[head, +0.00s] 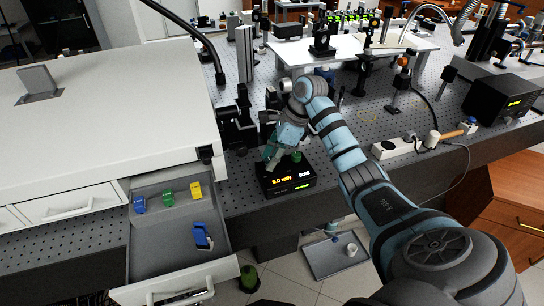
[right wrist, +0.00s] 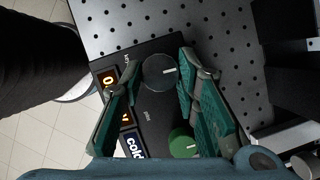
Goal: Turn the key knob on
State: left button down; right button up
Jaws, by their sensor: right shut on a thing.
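A black control box (head: 283,188) sits at the table's front edge, its lit display reading "0.0 mW" and "cold" in the head view. The green knob lies between the fingers, nearer the palm. My left gripper is out of view.
An open drawer (head: 160,258) at the left holds small coloured padlock-like items. A large white housing (head: 110,100) stands behind it. Optical mounts crowd the perforated table left of and behind the box. A white power strip (head: 398,148) lies to the right.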

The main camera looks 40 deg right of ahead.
aim_at(277, 175)
jog(key=m+p, duration=0.1)
jog(key=m, duration=0.1)
jog(key=m+t+h+p, duration=0.1)
jog(key=m, duration=0.2)
jog(key=shift+s+a+r+h+p, duration=0.1)
jog(key=shift+a+r+h+p, duration=0.1)
jog(key=shift+h+p, duration=0.15)
jog(key=m+t+h+p, duration=0.1)
jog(key=m, duration=0.2)
jog(key=shift+m, duration=0.4)
jog(key=shift+a+f+m+h+p, duration=0.1)
jog(key=shift+m+h+p, duration=0.6)
jog(key=shift+m, duration=0.6)
jog(key=o, duration=1.2)
jog(key=shift+c, duration=0.2)
jog(key=v, duration=0.7)
jog(key=shift+r, duration=0.25)
